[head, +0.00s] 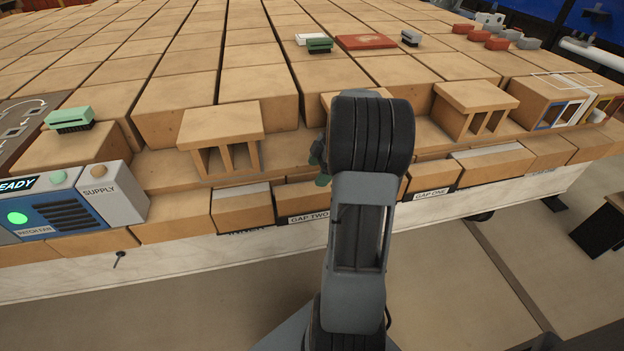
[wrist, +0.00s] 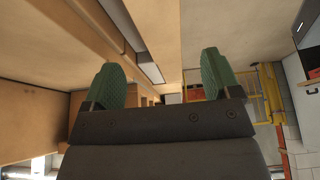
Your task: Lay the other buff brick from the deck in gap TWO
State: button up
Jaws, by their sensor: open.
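A buff hollow brick (head: 222,132) with upright webs stands on the ledge left of my arm. A similar buff hollow brick (head: 474,103) stands to the right of my arm. A buff top edge (head: 334,100) shows behind my arm; I cannot tell whether it is another hollow brick. The GAP TWO label (head: 308,217) is on the front edge just left of my arm, and the GAP ONE label (head: 431,194) is to its right. My gripper is mostly hidden behind my arm in the head view. In the wrist view my gripper (wrist: 165,77) is open, with nothing between its green fingers.
A blue and grey panel (head: 72,200) with READY and SUPPLY markings stands at the left front. A green block-like item (head: 70,119) sits behind it. Small green, white, red and grey items lie farther back. Open floor (head: 450,280) lies before the front edge.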

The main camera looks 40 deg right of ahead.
jog(key=s+a+r+m+g+h, duration=0.1)
jog(key=a+r+m, duration=0.2)
jog(key=a, duration=0.3)
jog(key=s+a+r+m+h, duration=0.1)
jog(key=s+a+r+m, duration=0.1)
jog(key=a+r, duration=0.3)
jog(key=s+a+f+m+t+h, duration=0.1)
jog(key=s+a+f+m+h, duration=0.1)
jog(key=s+a+m, duration=0.5)
jog(key=a+m, duration=0.1)
jog(key=a, duration=0.4)
jog(key=shift+s+f+t+h, duration=0.15)
jog(key=shift+s+t+h, duration=0.15)
jog(key=shift+t, duration=0.1)
jog(key=shift+a, duration=0.1)
